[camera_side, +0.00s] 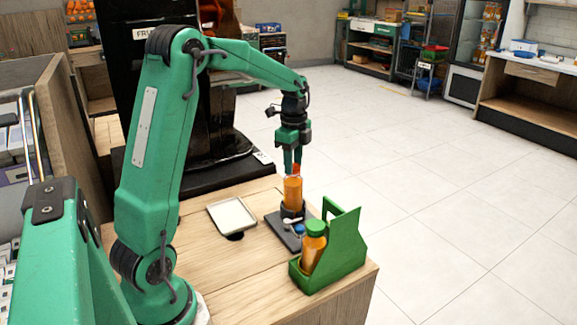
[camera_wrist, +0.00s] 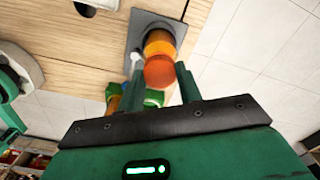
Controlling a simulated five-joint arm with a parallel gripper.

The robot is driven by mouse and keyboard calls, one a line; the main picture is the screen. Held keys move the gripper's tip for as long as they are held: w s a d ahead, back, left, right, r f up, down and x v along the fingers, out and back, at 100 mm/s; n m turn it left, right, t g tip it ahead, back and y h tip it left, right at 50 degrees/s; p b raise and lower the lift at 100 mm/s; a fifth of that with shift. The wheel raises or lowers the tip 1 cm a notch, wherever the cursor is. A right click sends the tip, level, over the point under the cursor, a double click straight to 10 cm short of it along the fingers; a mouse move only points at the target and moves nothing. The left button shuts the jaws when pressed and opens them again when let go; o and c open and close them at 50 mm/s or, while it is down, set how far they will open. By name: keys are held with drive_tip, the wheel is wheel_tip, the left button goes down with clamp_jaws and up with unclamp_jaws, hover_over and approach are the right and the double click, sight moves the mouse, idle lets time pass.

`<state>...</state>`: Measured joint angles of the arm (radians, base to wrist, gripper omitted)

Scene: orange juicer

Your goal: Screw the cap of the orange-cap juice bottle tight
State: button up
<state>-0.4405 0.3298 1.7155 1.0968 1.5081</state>
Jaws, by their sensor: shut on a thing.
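The orange-cap juice bottle (camera_side: 292,193) stands upright in a dark holder on a dark base plate (camera_side: 281,233), near the table's far edge. In the wrist view its orange cap (camera_wrist: 158,72) is on top of the bottle, between my fingertips. My gripper (camera_side: 294,166) points straight down over the bottle and is shut on the cap; the fingers partly hide the cap in the side view. Whether the cap is tight cannot be told.
A green carrier (camera_side: 347,254) holding a green-capped juice bottle (camera_side: 314,243) stands close in front of the base plate. A small white and a blue item (camera_side: 299,229) lie on the plate. A white tray (camera_side: 232,216) lies left on the wooden table (camera_side: 236,270).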

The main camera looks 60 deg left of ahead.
drive_tip(key=shift+m, duration=1.7)
drive_tip(key=m, duration=0.3)
drive_tip(key=shift+m, duration=1.1)
drive_tip(key=shift+m, duration=2.6)
drive_tip(key=o, duration=1.2)
drive_tip(key=shift+c, duration=0.2)
drive_tip(key=shift+o, duration=0.4)
